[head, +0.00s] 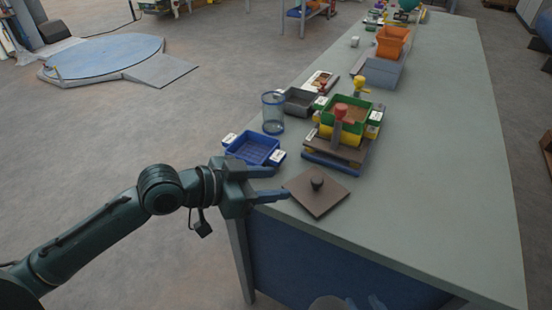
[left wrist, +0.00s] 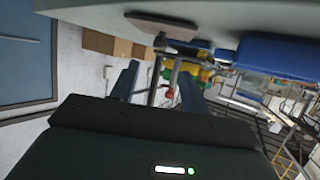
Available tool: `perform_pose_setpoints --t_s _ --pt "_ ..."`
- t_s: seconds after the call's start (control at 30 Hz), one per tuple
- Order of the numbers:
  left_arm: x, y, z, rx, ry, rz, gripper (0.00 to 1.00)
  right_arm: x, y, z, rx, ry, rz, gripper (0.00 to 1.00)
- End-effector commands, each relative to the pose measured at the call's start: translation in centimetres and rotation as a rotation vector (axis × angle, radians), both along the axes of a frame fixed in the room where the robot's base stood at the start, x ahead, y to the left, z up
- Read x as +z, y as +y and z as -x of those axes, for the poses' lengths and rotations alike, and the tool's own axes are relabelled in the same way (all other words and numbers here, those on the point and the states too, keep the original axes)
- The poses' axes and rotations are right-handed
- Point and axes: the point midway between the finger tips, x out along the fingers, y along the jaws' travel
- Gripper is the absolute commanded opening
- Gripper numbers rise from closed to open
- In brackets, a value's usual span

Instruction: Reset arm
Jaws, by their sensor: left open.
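My left gripper (head: 280,183) is open and empty at the near left edge of the long table (head: 440,190). Its two blue-grey fingers point right, toward a brown square plate with a black knob (head: 317,190), and look apart from it. A blue tray (head: 252,149) lies just beyond the gripper. In the left wrist view the two fingers (left wrist: 158,88) are spread with nothing held between them. At the bottom edge of the head view, faint finger-like tips (head: 363,302) may be my right gripper; most of it is cut off.
A green-and-yellow bin assembly (head: 345,117) on a dark base stands past the plate. A blue mesh cup (head: 273,112), grey tray (head: 300,102) and orange bin (head: 391,42) stand farther back. The table's right side is clear. Open floor lies to the left.

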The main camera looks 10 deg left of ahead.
Motion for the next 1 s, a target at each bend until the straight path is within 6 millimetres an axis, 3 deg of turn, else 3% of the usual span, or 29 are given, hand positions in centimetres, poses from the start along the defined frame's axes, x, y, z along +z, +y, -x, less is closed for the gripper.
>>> perform_pose_setpoints --t_s 0.23,0.43,0.7,1.0 --pt "-0.9 -0.3 0.7 0.007 0.02 -0.013 0.46 0.1 0.0 -0.1 -0.004 -0.002 -0.003 0.36" --pt "-5.9 0.0 4.8 0.121 0.154 -0.12 0.46 0.2 0.0 -0.1 -0.005 -0.003 -0.005 0.36" --pt "-12.1 5.6 11.2 0.426 0.432 -0.307 0.46 0.2 0.0 -0.1 -0.005 -0.003 -0.005 0.36" --pt "-15.4 11.2 18.7 0.691 0.706 -0.465 0.46 0.2 0.0 -0.1 -0.004 -0.004 -0.004 0.36"
